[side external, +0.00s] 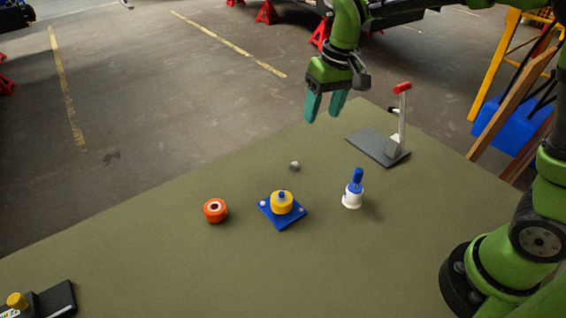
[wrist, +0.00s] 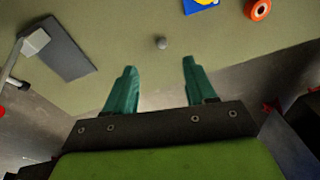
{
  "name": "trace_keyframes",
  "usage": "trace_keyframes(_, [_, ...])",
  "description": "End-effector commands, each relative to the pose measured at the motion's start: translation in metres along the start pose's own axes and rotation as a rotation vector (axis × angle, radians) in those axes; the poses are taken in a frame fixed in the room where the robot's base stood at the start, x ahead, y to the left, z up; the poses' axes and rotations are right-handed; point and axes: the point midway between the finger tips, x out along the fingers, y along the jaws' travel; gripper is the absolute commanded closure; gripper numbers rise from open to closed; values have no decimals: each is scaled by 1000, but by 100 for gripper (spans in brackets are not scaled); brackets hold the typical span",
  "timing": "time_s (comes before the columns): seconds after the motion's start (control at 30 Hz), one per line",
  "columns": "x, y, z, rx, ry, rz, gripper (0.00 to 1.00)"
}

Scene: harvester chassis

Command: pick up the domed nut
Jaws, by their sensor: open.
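The domed nut (side external: 294,166) is a small grey rounded piece lying on the green table, behind the blue plate with the yellow part. It also shows in the wrist view (wrist: 161,43), beyond the fingertips and roughly between their lines. My gripper (side external: 324,119) has teal fingers spread apart with nothing between them. It hangs above the far edge of the table, higher than the nut and clear of it. In the wrist view both fingers of my gripper (wrist: 159,64) show, apart and empty.
A blue plate (side external: 283,221) with a yellow round part, an orange ring (side external: 215,210) and a white-and-blue bottle (side external: 353,194) stand nearer the front. A grey plate (side external: 371,147) with an upright red-tipped lever (side external: 402,112) stands at the right. The table around the nut is clear.

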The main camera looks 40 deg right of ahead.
Motion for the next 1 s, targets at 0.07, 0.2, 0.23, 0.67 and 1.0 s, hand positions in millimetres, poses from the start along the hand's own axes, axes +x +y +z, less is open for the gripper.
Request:
trace_keyframes(0.07, [22,-8,-24,-34,-51,33,45])
trace_keyframes(0.2, [45,-16,-55,-85,-109,82,45])
trace_keyframes(0.23, [48,-17,-60,-93,-116,89,45])
trace_keyframes(0.67, [65,-16,-68,-129,-136,105,45])
trace_keyframes(1.0, [132,-9,-60,-130,-132,105,45])
